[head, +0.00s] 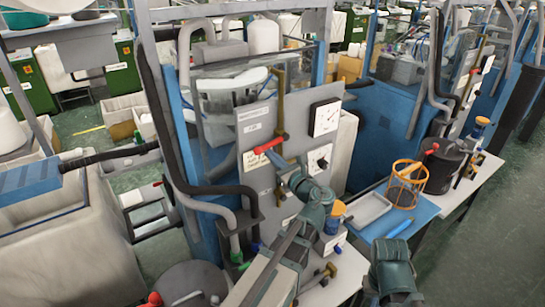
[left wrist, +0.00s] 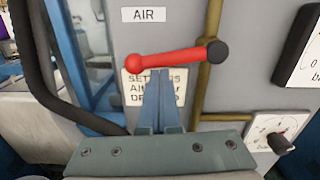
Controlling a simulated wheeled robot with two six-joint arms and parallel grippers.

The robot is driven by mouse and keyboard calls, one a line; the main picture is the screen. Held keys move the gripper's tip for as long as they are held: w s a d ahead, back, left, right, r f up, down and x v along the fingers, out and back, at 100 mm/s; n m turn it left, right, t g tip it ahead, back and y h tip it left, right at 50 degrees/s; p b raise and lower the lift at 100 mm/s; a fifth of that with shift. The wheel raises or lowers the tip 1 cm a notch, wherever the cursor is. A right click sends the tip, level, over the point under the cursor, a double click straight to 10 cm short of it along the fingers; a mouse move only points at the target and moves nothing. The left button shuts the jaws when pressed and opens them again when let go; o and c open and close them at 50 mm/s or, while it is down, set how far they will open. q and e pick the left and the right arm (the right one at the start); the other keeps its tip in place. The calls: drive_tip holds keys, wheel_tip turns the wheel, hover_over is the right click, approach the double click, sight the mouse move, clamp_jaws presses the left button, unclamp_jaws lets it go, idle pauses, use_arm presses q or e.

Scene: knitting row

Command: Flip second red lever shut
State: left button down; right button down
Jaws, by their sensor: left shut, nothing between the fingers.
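A red lever (head: 270,144) is mounted on a brass pipe (head: 280,105) on the grey panel. In the left wrist view the lever (left wrist: 172,61) lies nearly level across the pipe, its dark pivot end at the right and its red end to the left. My left gripper (head: 276,160) is shut and empty. In the left wrist view its blue fingertips (left wrist: 160,73) overlap the lever's lower edge near mid-length; I cannot tell whether they touch. Part of my right arm shows at the lower right of the head view, without visible fingers.
An AIR label (left wrist: 144,14) is above the lever. A dial (head: 320,159) and a gauge (head: 326,117) are right of it. Dark hoses (head: 170,130) run down the left side. A table at right holds a white tray (head: 368,210) and an orange wire basket (head: 406,185).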

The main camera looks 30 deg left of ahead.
use_arm(q)
drive_tip(key=shift+s+a+r, duration=0.1)
drive_tip(key=shift+s+r, duration=0.05)
drive_tip(key=shift+r, duration=0.25)
drive_tip(key=shift+r+p, duration=0.1)
drive_tip(key=shift+p, duration=0.2)
idle(0.3)
drive_tip(key=s+d+f+b, duration=0.4)
drive_tip(key=s+d, duration=0.1)
drive_tip(key=d, duration=0.4)
drive_tip(key=shift+s+d+f, duration=0.2)
drive_tip(key=shift+f, duration=0.05)
idle(0.4)
